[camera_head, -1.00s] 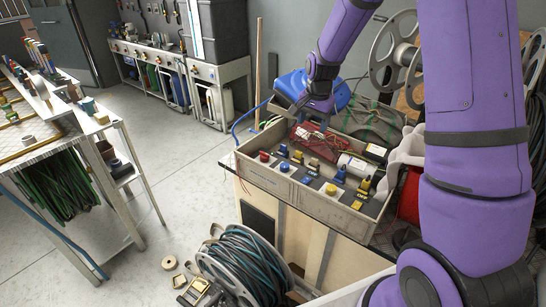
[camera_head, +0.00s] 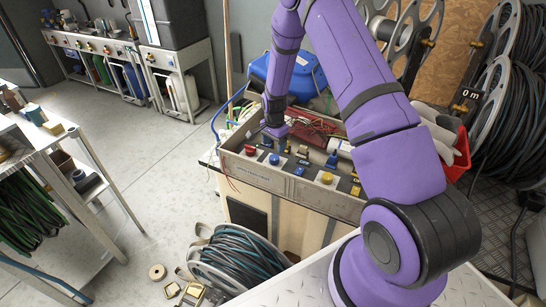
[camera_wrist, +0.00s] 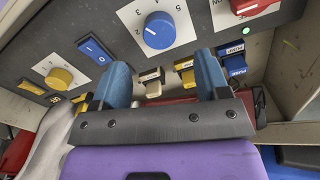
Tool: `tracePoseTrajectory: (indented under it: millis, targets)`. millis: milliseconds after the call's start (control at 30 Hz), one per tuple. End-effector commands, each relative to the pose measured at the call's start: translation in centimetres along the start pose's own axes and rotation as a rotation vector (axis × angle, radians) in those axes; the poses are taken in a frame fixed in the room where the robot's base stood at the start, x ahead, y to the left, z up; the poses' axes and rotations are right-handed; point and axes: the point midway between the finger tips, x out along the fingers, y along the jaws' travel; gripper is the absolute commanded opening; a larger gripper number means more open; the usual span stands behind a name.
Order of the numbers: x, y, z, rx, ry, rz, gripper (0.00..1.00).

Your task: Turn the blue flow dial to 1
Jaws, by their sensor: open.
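The blue flow dial (camera_wrist: 159,30) sits on a white numbered plate at the top centre of the wrist view. The digits 2 to 5 are readable around it. A small pale mark shows on its left side, near the 2, but its exact setting is hard to read. In the head view a blue knob (camera_head: 274,159) shows on the control box, just below my gripper (camera_head: 275,134). In the wrist view my gripper (camera_wrist: 162,62) is open and empty, its two blue fingers apart, with the dial beyond the gap between them. I see no contact with the dial.
The control box (camera_head: 262,179) also carries a red knob (camera_head: 250,150), a yellow dial (camera_wrist: 62,77), a blue rocker switch (camera_wrist: 95,50) and yellow switches (camera_wrist: 185,67) close to my fingers. Hose reels (camera_head: 235,258) stand in front and at right. Open floor (camera_head: 160,190) lies left.

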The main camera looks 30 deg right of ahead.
Motion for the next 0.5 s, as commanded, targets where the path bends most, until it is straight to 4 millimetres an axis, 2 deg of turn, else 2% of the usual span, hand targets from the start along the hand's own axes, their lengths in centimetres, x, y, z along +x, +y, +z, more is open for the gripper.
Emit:
tracePoseTrajectory:
  millis: [33, 200, 500]
  targets:
    - [1.1, 0.1, 0.0, 0.001, -0.002, 0.002, 0.69]
    - [4.0, 0.1, 0.0, 0.000, -0.002, 0.002, 0.69]
    - [6.8, 0.0, 0.0, 0.001, 0.000, 0.000, 0.69]
